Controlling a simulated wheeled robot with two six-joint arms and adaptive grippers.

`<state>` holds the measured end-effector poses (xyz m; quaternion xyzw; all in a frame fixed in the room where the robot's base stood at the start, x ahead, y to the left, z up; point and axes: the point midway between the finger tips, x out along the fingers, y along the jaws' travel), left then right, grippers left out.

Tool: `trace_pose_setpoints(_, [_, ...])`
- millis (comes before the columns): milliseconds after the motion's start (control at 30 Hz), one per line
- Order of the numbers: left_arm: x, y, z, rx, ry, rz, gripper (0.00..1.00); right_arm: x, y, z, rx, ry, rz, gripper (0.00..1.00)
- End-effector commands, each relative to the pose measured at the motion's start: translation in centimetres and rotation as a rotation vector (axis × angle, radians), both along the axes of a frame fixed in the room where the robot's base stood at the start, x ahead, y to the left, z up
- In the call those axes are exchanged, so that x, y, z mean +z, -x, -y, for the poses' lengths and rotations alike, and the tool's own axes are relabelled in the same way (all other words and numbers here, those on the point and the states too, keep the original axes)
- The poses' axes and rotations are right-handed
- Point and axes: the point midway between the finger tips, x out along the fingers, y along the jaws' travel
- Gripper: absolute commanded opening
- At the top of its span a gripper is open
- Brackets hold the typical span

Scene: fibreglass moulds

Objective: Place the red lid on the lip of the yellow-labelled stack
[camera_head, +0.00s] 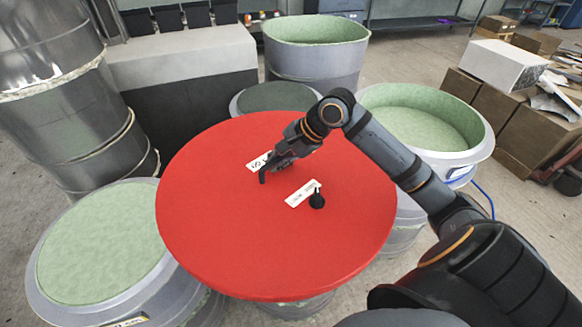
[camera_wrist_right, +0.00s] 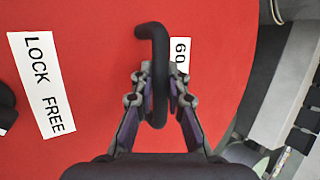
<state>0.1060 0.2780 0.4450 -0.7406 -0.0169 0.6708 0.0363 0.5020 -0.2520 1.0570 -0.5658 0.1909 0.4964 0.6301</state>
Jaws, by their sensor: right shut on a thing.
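The large round red lid (camera_head: 340,235) fills the middle of the head view, above the grey moulds. It carries white labels and a black knob (camera_head: 317,200). My right gripper (camera_head: 272,165) reaches in from the right and is shut on the lid's black handle (camera_wrist_right: 158,75). In the right wrist view, the fingers (camera_wrist_right: 157,95) sit on either side of the handle's stem. A low mould stack (camera_head: 95,250) with a pale green top is at the left, with a yellowish label (camera_head: 130,320) at its lower edge. The lid hides most of what lies below it. My left gripper is out of view.
An open green-lined mould (camera_head: 420,120) stands right of the lid, and a taller one (camera_head: 315,50) stands behind. A tall metal cylinder (camera_head: 65,100) is at far left, beside a grey block (camera_head: 180,60). Cardboard boxes (camera_head: 480,100) crowd the right. Bare floor shows at back.

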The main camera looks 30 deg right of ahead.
Motion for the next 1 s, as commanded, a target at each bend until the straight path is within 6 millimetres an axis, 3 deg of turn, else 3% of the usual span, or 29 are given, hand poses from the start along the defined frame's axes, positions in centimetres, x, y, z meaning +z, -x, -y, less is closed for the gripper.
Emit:
trace_pose_setpoints(100, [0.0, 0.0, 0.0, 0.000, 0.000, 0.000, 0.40, 0.3, -3.7, 3.5, -0.165, -0.005, 0.007, 0.00])
trace_pose_setpoints(200, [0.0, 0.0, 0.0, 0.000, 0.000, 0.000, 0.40, 0.2, -6.2, 6.4, -0.300, -0.005, 0.005, 0.00])
trace_pose_setpoints(400, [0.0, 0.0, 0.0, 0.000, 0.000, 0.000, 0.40, -0.4, -9.3, 10.3, -0.494, -0.003, 0.005, 0.00])
trace_pose_setpoints(567, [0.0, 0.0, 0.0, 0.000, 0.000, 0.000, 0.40, -0.7, -10.2, 11.6, -0.561, -0.001, 0.006, 0.00])
trace_pose_setpoints(867, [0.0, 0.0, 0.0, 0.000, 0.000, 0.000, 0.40, -0.8, -10.2, 11.7, -0.568, 0.000, 0.006, 0.00])
trace_pose_setpoints(1000, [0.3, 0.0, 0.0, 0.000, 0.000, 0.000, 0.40, -2.6, -10.1, 11.7, -0.567, 0.000, 0.000, 0.00])
